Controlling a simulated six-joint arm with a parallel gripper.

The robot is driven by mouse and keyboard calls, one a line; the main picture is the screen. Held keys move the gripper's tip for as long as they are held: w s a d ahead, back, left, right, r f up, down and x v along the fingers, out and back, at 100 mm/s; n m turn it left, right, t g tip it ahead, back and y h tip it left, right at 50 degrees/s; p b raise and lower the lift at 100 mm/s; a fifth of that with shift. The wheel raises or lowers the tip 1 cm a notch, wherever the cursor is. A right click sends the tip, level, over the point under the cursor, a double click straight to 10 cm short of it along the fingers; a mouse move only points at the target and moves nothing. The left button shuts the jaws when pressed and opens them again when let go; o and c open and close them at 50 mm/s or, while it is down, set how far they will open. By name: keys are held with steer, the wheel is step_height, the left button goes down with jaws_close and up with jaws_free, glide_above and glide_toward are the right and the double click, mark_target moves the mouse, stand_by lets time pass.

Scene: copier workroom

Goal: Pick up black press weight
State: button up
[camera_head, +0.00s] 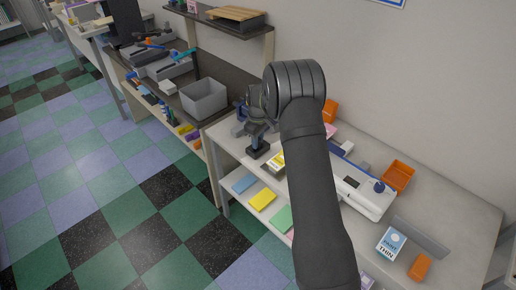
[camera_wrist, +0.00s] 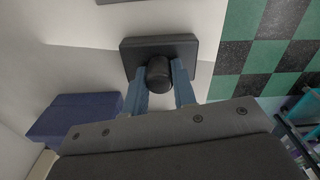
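The black press weight (camera_wrist: 183,48) has a flat rectangular base and a round knob on top. In the wrist view it is at the upper middle, near the table's edge. In the head view the weight (camera_head: 258,151) is at the left end of the white table, below my gripper (camera_head: 258,132). My gripper's two blue-grey fingers (camera_wrist: 160,83) are on either side of the knob, with little or no gap showing. I cannot tell whether they press on it. The base looks low at the tabletop; contact beneath is hidden.
A purple-blue block (camera_wrist: 75,118) is to the left in the wrist view. A yellow-labelled box (camera_head: 277,161) is close right of the weight in the head view. A white laminator-like machine (camera_head: 362,190) and orange tray (camera_head: 398,175) are further right. A grey bin (camera_head: 204,99) is left.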

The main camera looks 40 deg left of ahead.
jaws_close()
steer(key=shift+r, duration=0.1)
